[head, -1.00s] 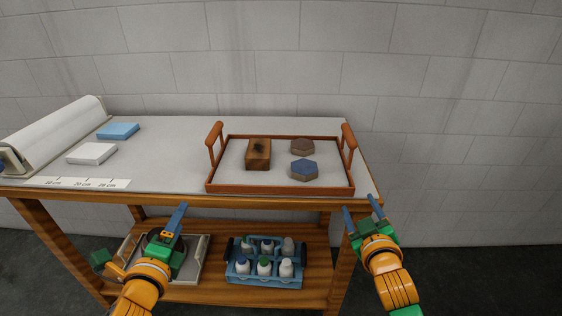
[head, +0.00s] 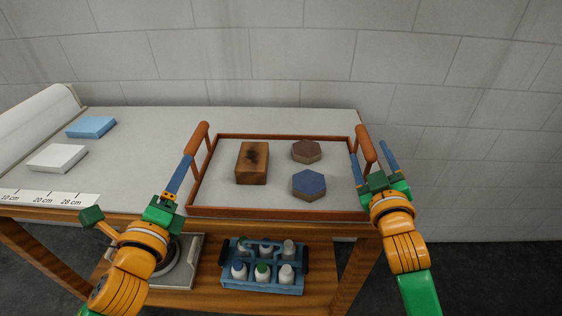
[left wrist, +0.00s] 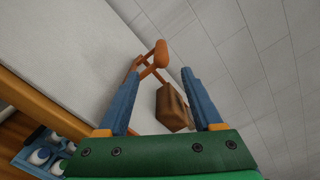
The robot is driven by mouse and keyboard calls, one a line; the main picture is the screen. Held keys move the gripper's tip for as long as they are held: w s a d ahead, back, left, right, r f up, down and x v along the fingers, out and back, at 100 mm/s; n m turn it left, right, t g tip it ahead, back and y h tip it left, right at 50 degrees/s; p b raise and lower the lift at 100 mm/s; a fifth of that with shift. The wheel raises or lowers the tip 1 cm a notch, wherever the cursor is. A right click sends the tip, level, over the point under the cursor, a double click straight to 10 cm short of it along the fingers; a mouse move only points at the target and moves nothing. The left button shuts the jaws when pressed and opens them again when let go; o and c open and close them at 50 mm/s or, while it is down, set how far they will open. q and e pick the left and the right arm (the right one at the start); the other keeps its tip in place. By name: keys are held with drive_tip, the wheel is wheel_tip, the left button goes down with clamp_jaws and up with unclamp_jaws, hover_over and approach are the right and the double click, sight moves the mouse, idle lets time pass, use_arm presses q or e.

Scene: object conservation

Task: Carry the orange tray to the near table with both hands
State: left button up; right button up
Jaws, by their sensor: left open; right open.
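The orange tray (head: 280,212) lies on the grey-topped table, with a raised handle at each short side. It holds a brown wooden block (head: 252,163), a brown hexagonal piece (head: 306,151) and a blue-topped hexagonal piece (head: 309,184). My left gripper (head: 180,178) is open near the tray's left handle (head: 197,138). In the left wrist view, that handle (left wrist: 161,54) shows ahead between the open fingers, apart from them. My right gripper (head: 371,158) is open, its fingers on either side of the tray's right handle (head: 365,143); contact cannot be told.
A blue block (head: 91,127), a white block (head: 57,158), a paper roll (head: 40,124) and a scale strip (head: 45,198) are at the table's left. A blue bottle carrier (head: 262,284) and a grey tray (head: 190,270) stand on the lower shelf. A wall is behind.

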sight(197, 137)
use_arm(q)
drive_tip(key=shift+s+r, duration=0.2)
drive_tip(key=shift+s, duration=0.35)
use_arm(e)
drive_tip(key=shift+s+r, duration=0.2)
drive_tip(key=shift+s, duration=0.35)
use_arm(q)
drive_tip(key=w, duration=1.2)
drive_tip(key=shift+w+d+f, duration=0.1)
drive_tip(key=shift+w+d, duration=0.1)
drive_tip(key=shift+d, duration=0.2)
use_arm(e)
drive_tip(key=w, duration=0.7)
drive_tip(key=shift+w+d+f, duration=0.1)
drive_tip(key=shift+w+d, duration=0.1)
drive_tip(key=shift+w, duration=0.05)
use_arm(q)
clamp_jaws()
use_arm(e)
clamp_jaws()
drive_tip(key=shift+a, duration=0.1)
use_arm(q)
drive_tip(key=shift+s+d, duration=0.1)
drive_tip(key=shift+d, duration=0.1)
use_arm(e)
drive_tip(key=shift+s+a+f, duration=0.1)
drive_tip(key=shift+a+f, duration=0.05)
use_arm(q)
drive_tip(key=shift+r, duration=0.2)
